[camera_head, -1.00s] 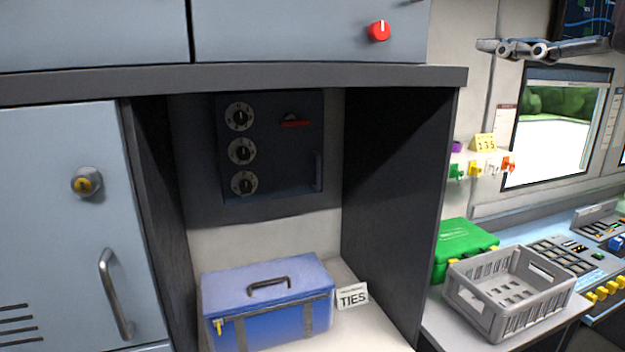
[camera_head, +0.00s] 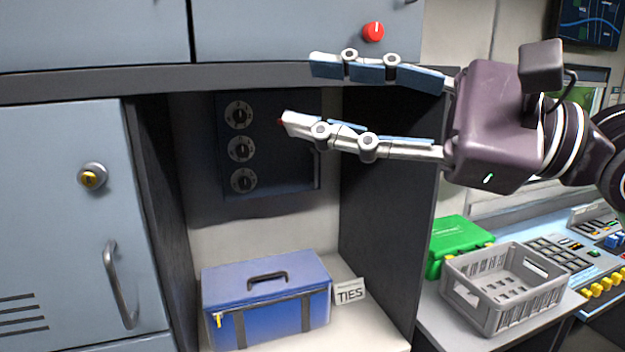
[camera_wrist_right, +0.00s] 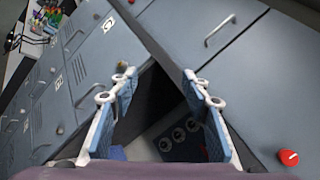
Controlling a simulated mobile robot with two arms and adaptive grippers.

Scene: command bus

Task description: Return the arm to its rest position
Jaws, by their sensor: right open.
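My right gripper (camera_head: 300,95) comes in from the right in the head view, in front of the dark recess below the upper cabinet. Its two fingers are spread apart, one above the other, with nothing between them. The lower finger hides part of the dark panel with three dials (camera_head: 240,150). In the right wrist view the two fingers (camera_wrist_right: 162,85) are wide apart and empty, with the recess and its dials between and behind them. My left gripper is not in view.
A blue case (camera_head: 265,300) and a TIES card (camera_head: 350,291) stand on the recess floor. The upper cabinet with a red knob (camera_head: 373,32) is close to my upper finger. A grey crate (camera_head: 500,290) and a green box (camera_head: 458,246) sit on the right counter.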

